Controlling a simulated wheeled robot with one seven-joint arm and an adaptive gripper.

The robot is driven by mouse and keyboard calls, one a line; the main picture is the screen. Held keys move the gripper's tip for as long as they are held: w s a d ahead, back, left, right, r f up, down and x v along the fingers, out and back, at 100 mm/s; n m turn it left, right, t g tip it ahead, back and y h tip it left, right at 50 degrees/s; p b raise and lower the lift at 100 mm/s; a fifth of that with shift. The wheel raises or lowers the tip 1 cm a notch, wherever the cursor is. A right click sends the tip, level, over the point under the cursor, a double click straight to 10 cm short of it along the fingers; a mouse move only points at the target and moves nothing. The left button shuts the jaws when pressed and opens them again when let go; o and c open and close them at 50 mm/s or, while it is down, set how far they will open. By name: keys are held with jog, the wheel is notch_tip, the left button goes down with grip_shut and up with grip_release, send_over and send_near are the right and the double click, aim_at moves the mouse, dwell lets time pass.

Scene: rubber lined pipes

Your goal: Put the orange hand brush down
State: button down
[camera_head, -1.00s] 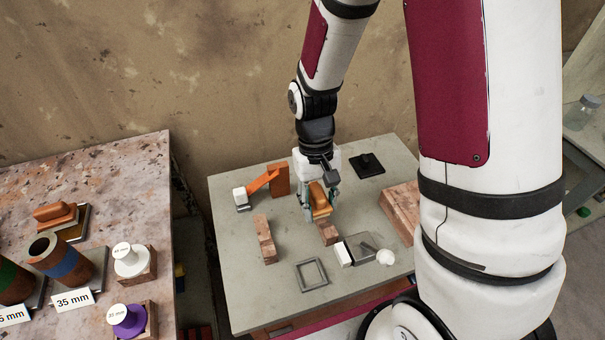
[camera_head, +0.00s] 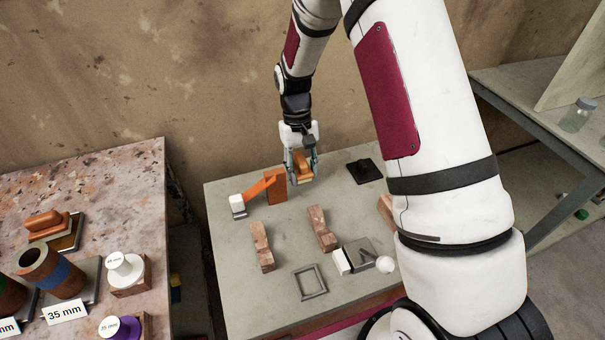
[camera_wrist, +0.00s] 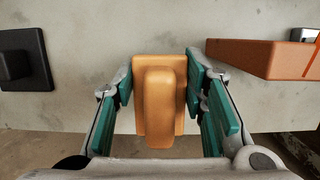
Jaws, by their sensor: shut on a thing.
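The orange hand brush (camera_head: 303,166) is between the fingers of my gripper (camera_head: 302,176), over the back part of the grey table (camera_head: 225,215). In the wrist view the brush (camera_wrist: 160,105) shows its orange back and raised handle, with a green-padded finger of my gripper (camera_wrist: 160,95) on each side. My gripper is shut on it. The brush's underside is hidden, and I cannot tell how large the gap to the table is.
An orange upright block with a sloping arm (camera_head: 264,185) stands close left of the brush. A black block on a plate (camera_head: 365,170) lies to the right. Two brick-like blocks (camera_head: 262,246) (camera_head: 321,229) and a grey frame (camera_head: 309,281) lie nearer. The table between them is bare.

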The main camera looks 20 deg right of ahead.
jog(key=shift+f, duration=0.75)
jog(key=shift+f, duration=0.1)
jog(key=shift+f, duration=0.35)
jog(key=shift+f+b, duration=0.2)
jog(key=shift+b, duration=0.1)
jog(key=c, duration=1)
grip_release()
jog(key=shift+r, duration=0.1)
